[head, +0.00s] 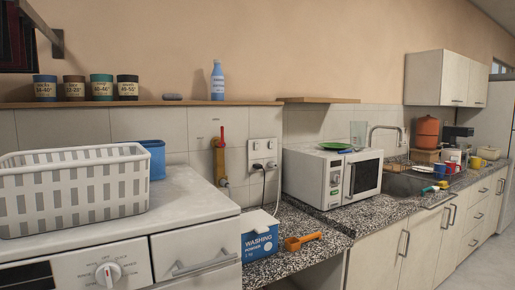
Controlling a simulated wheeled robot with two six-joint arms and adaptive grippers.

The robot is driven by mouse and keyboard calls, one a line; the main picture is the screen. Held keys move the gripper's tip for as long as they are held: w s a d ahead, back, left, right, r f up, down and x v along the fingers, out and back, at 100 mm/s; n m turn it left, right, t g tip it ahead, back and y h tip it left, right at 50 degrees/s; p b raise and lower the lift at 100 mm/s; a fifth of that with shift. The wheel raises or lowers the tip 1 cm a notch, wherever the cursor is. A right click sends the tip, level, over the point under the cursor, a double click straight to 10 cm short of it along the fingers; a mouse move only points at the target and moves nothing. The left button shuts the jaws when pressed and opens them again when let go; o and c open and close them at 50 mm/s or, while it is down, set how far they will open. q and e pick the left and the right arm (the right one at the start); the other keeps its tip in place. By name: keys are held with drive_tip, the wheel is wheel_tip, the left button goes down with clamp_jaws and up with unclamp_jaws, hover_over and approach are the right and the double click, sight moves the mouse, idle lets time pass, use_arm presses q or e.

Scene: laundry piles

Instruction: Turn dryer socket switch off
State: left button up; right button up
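A white double wall socket (263,153) is on the tiled wall behind the counter, left of the microwave. Plugs with a dark cable and a light cable hang at its lower part. Its switches are too small to tell whether they are on or off, or which one belongs to the dryer. A white appliance (190,214) with a control knob stands at the left; I cannot tell whether it is the dryer. Neither of my grippers is in view.
A white laundry basket (75,190) and a blue container (155,158) sit on the appliance. A washing powder box (259,243), an orange scoop (303,241) and a microwave (333,178) stand on the counter. A yellow-and-red fixture (220,160) is left of the socket.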

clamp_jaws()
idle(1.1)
